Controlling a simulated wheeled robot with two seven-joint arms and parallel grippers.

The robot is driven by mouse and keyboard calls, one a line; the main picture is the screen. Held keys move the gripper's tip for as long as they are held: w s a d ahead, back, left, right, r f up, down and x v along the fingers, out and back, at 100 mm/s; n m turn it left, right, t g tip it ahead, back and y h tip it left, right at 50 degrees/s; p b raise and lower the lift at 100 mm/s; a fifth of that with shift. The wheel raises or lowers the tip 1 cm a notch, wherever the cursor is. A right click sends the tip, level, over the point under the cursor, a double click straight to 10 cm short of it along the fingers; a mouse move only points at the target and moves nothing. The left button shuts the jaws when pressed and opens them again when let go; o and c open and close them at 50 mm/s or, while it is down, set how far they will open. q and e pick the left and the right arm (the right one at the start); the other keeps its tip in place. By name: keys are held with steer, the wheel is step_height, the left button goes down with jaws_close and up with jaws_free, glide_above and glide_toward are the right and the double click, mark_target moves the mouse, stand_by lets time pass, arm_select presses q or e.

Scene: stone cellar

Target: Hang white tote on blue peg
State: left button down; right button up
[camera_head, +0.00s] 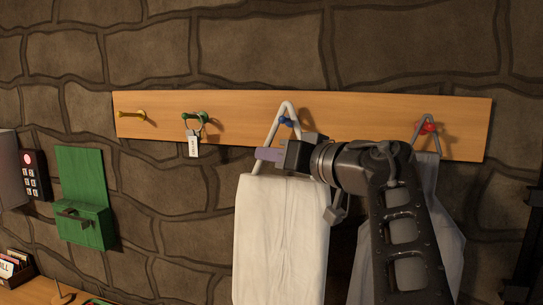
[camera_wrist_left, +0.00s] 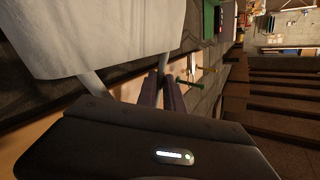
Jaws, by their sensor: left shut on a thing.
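The white tote (camera_head: 280,235) hangs upright below the wooden peg rail, with its pale handle (camera_head: 272,135) rising to a pointed loop. My left gripper (camera_head: 268,155) is shut on the handle, just above the tote's top edge. The blue peg (camera_head: 287,121) shows inside the upper part of the loop, just below its top. I cannot tell whether the loop is around the peg or only in front of it. In the left wrist view the tote (camera_wrist_left: 105,35) is at upper left, beside the fingers (camera_wrist_left: 160,90). My right gripper is not in view.
The rail (camera_head: 240,110) also has a yellow peg (camera_head: 139,114), a green peg (camera_head: 203,117) with a tagged key ring (camera_head: 193,143), and a red peg (camera_head: 427,127) with a grey bag (camera_head: 448,225) on it, partly behind my arm. A green wall box (camera_head: 85,220) is at left.

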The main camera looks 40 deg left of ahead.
arm_select(q)
steer(key=c, duration=1.4)
jaws_free()
steer(key=shift+d, duration=0.1)
steer(key=b+v, duration=0.1)
steer(key=v, duration=0.6)
steer(key=shift+s+d+r, duration=0.1)
steer(key=shift+d, duration=0.2)
